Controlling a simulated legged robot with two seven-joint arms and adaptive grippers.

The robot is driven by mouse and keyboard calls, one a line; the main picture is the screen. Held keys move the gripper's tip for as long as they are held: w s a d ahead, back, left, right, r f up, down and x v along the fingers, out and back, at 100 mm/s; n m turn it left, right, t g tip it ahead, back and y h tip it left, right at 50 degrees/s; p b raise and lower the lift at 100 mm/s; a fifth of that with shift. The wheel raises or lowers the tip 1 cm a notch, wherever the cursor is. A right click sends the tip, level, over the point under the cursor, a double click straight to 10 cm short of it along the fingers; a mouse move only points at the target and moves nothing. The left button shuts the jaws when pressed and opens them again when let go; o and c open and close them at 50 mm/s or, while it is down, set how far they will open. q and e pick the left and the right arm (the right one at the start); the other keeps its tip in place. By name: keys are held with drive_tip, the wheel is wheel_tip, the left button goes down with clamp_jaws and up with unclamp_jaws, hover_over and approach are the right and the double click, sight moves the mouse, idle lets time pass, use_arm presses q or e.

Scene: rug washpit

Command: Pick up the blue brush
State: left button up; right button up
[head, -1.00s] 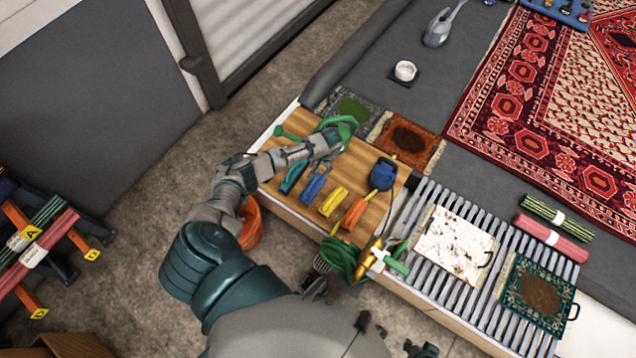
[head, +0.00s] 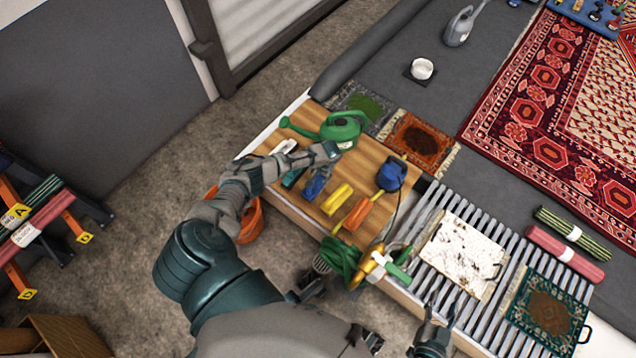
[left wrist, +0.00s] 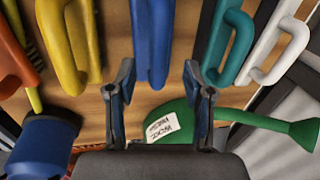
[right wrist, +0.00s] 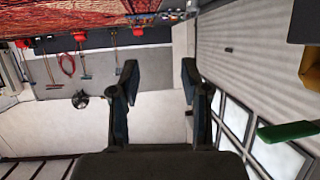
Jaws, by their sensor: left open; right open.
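The blue brush (head: 317,184) lies on the wooden board (head: 375,158) in a row of coloured brushes, between a teal one and a yellow one. In the left wrist view the blue brush's looped handle (left wrist: 153,45) shows at the top centre. My left gripper (head: 333,153) is open and empty above the board, between the brush row and the green watering can (head: 342,131). In the left wrist view its fingertips (left wrist: 164,78) stand on either side of the handle's near end; the height gap is unclear. My right gripper (head: 440,318) is open and empty near the bench's front edge.
The yellow brush (head: 337,200), orange brush (head: 355,214) and teal brush (left wrist: 229,45) flank the blue one. A blue container (head: 391,174) stands right of the row. A coiled green hose (head: 341,259) hangs at the front edge. A metal grate (head: 411,256) lies to the right.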

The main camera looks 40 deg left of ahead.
sight(318, 178)
use_arm(q)
drive_tip(key=f, duration=0.1)
drive_tip(key=f+b, duration=0.1)
drive_tip(key=f, duration=0.1)
drive_tip(key=f+b, duration=0.1)
drive_tip(key=shift+s+a+f, duration=0.2)
drive_tip(key=shift+a+f, duration=0.15)
use_arm(e)
wheel_tip(318, 178, up, 6)
drive_tip(key=w+a+t+y, duration=0.1)
drive_tip(key=w+t, duration=0.1)
drive_tip(key=t, duration=0.3)
drive_tip(key=shift+a, duration=0.2)
use_arm(q)
clamp_jaws()
use_arm(e)
drive_tip(key=shift+w, duration=0.1)
